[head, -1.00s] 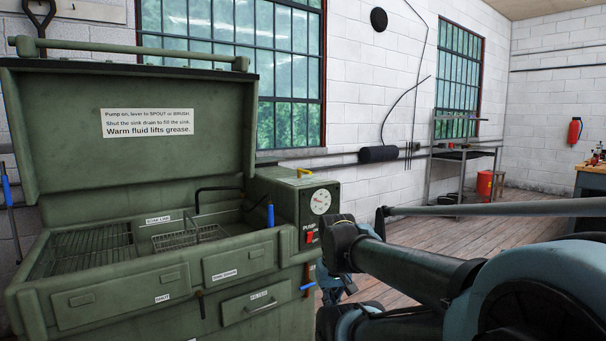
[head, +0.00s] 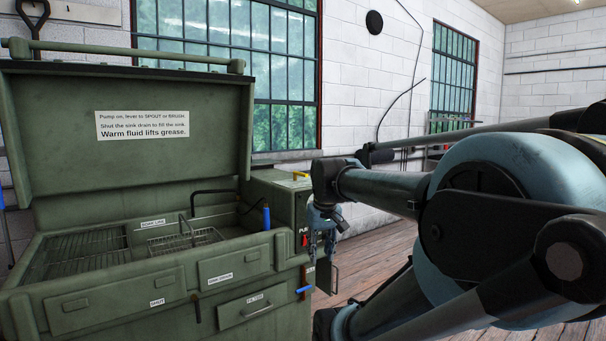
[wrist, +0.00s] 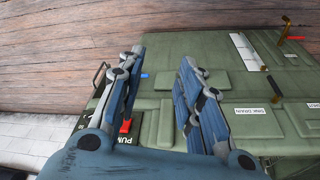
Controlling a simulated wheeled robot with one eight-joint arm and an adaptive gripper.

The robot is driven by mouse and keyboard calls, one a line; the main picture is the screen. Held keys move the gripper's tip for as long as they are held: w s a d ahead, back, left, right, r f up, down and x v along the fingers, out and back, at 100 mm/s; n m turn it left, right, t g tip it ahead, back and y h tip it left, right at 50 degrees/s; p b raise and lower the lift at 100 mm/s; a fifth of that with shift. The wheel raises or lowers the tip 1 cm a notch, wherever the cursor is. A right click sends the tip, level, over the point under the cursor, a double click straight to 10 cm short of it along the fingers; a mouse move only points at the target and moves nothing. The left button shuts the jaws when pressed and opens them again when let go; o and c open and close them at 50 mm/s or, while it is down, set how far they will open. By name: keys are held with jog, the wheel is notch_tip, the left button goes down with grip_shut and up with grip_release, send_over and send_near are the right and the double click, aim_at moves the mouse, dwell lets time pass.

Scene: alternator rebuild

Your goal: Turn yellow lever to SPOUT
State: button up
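The yellow lever (head: 301,175) lies on top of the control box at the right end of the green parts washer (head: 232,297). It is small in the head view, and I cannot read its setting. I cannot make it out in the wrist view. My gripper (head: 321,262) points down in front of the control box, below the lever and apart from it. It hides the gauge and part of the box face. In the wrist view my gripper (wrist: 163,60) is open, with nothing between its fingers.
The red pump switch (wrist: 125,126) is beside one finger in the wrist view. A blue-handled valve (head: 304,289) and a blue-handled brush (head: 266,216) are nearby. The washer's lid (head: 130,165) stands open. A wire basket (head: 185,240) sits in the sink. Wooden floor is clear at the right.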

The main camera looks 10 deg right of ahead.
jog(key=w+r+n+t, duration=0.1)
jog(key=w+r+n, duration=0.1)
jog(key=w+r, duration=1.65)
jog(key=n+t, duration=0.1)
jog(key=n, duration=0.1)
send_near(303, 174)
jog(key=x, duration=0.8)
jog(key=shift+w, duration=0.4)
jog(key=shift+r, duration=0.1)
grip_shut()
